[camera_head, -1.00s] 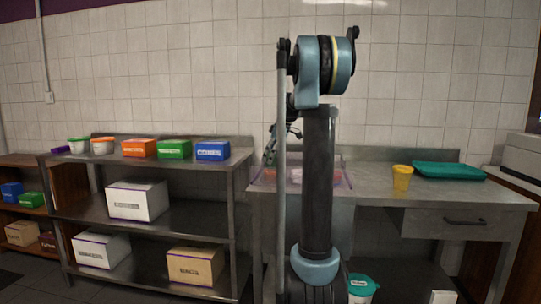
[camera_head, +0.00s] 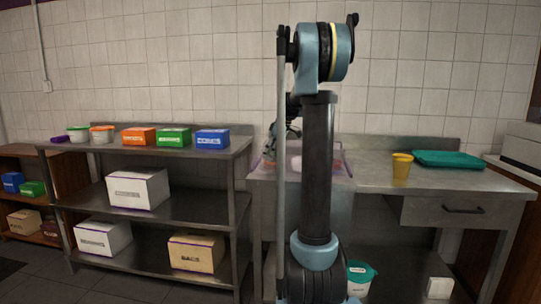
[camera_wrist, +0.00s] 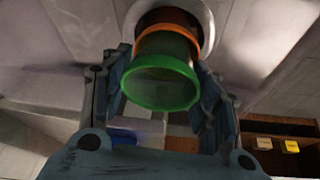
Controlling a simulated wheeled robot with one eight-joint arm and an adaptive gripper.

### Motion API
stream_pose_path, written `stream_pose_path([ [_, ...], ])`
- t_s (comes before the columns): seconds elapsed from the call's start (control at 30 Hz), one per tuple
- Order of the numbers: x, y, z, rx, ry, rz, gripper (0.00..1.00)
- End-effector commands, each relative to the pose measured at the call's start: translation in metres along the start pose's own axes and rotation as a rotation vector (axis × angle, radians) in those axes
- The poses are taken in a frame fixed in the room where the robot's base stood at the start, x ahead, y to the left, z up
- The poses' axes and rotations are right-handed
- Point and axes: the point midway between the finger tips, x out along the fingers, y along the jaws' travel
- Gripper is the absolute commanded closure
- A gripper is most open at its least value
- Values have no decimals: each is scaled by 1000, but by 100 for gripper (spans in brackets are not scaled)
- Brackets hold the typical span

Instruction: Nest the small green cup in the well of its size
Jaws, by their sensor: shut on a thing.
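The small green cup (camera_wrist: 160,88) is in the wrist view, its green rim facing the camera. The two fingers of my gripper (camera_wrist: 165,82) stand on either side of it and are shut on it. An orange-rimmed round thing (camera_wrist: 172,30) lies right beyond the green cup, with a pale round rim (camera_wrist: 205,12) behind that. I cannot tell whether these touch the cup. In the head view my gripper (camera_head: 284,142) is small and partly behind my arm, over the left end of the metal counter. The cup cannot be made out there.
A clear purple-edged tray (camera_head: 345,165) is on the counter, mostly hidden by my arm. Yellow cups (camera_head: 402,168) and a teal tray (camera_head: 448,158) stand to the right, with bare counter (camera_head: 445,181) in front. A metal shelf (camera_head: 152,209) with boxes stands on the left.

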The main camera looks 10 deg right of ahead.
Motion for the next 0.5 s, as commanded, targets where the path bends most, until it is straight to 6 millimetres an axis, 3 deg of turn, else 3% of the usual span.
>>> stream_pose_path([
  [0.13,0,0,0,0,0,0,58],
  [0.17,0,0,0,0,0,0,40],
  [0.23,0,0,0,0,0,0,24],
  [0.27,0,0,0,0,0,0,21],
  [0.5,0,0,0,0,0,0,21],
])
